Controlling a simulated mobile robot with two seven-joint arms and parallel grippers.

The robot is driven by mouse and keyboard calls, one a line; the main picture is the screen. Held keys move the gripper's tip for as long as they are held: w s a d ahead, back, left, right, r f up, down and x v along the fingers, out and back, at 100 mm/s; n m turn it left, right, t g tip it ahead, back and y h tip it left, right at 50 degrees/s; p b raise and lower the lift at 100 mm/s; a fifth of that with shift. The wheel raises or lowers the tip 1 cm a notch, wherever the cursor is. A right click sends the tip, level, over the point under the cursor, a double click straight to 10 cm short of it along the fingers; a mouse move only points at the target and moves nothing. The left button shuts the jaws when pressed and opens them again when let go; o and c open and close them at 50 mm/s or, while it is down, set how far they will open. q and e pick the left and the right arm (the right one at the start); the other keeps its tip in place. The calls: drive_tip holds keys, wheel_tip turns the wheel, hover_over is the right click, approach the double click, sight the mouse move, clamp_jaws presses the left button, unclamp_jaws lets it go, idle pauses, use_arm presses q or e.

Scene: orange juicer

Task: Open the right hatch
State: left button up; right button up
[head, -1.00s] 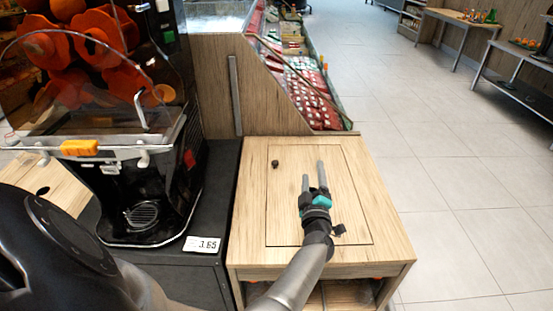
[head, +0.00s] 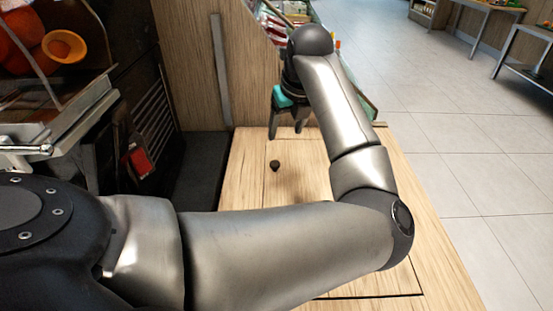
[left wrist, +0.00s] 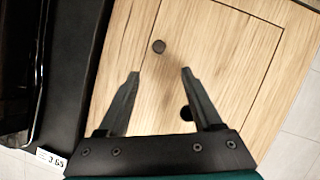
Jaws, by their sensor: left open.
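The hatch (head: 303,178) is a light wooden panel outlined by a thin dark seam in the wooden counter top. It lies flat and closed. A small dark round knob (head: 275,165) sits near its left edge. My left gripper (head: 286,133) is open and empty, pointing down beyond the knob in the head view. In the left wrist view, the knob (left wrist: 159,46) shows just past the gap between the open fingertips (left wrist: 160,73), apart from both. My left arm hides much of the hatch in the head view.
The black juicer (head: 85,100) with oranges stands to the left, beside a dark counter strip (head: 200,175). A wooden partition (head: 245,90) rises behind the hatch counter, with a produce display beyond. Tiled floor (head: 450,160) is open on the right.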

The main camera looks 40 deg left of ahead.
sight(275, 163)
use_arm(q)
drive_tip(key=b+x, duration=0.4)
drive_tip(key=x, duration=0.9)
drive_tip(key=shift+a, duration=0.1)
drive_tip(key=shift+b+x, duration=0.55)
drive_tip(key=shift+x, duration=0.35)
use_arm(e)
drive_tip(key=w+a+r+t, duration=0.1)
drive_tip(key=w+r, duration=0.3)
drive_tip(key=r, duration=0.6)
drive_tip(key=shift+t, duration=0.3)
use_arm(q)
drive_tip(key=shift+r, duration=0.1)
drive_tip(key=shift+c, duration=0.4)
use_arm(e)
drive_tip(key=shift+w+a+r, duration=0.1)
use_arm(q)
clamp_jaws()
